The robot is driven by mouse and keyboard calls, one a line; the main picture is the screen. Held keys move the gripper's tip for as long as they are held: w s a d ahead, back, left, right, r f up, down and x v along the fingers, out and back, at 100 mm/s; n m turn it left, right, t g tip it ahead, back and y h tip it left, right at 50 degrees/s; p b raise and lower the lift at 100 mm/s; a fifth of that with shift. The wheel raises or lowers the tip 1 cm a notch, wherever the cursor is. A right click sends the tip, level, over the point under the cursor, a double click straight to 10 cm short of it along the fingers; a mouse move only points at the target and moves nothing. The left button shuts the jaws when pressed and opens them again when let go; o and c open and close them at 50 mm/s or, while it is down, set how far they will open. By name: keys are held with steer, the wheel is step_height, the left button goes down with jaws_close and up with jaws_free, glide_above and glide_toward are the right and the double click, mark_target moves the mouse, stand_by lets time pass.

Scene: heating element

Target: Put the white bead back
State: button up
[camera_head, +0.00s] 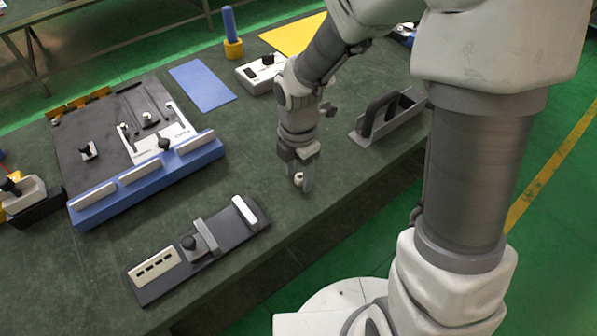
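My gripper (302,181) points down over the green-grey tabletop, near the table's front edge and right of the dark fixture plate. A small pale, bead-like piece (298,178) shows between its fingertips. It is too small to tell whether the fingers are closed on it or only around it, or whether it touches the table. The dark fixture plate (221,242) lies in front to the left. It bears a cream slotted block (153,268), a grey clamp with a black knob (189,242) and a white rounded bar (246,211) at its right end.
A large blue-edged fixture board (90,165) lies at the left. Behind are a blue sheet (203,85), a white switch box (261,73) and a blue rod in a yellow holder (232,45). A grey handled tray (385,122) stands right of my gripper. Bare tabletop surrounds the gripper.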

step_height(320, 180, up, 12)
steer(key=p, duration=0.3)
steer(key=s+d+r+m+t, duration=0.2)
steer(key=s+d+r+m, duration=0.3)
steer(key=m, duration=0.7)
steer(key=s+d+r+m+t, duration=0.3)
steer(key=s+d+r+m, duration=0.3)
steer(key=m, duration=0.6)
steer(key=shift+s+r+m+t, duration=0.35)
steer(key=shift+s+r, duration=0.2)
steer(key=shift+r, duration=0.3)
steer(key=shift+r, duration=0.1)
step_height(320, 180, up, 4)
steer(key=p, duration=0.3)
steer(key=shift+f+p, duration=0.25)
steer(key=shift+p, duration=0.15)
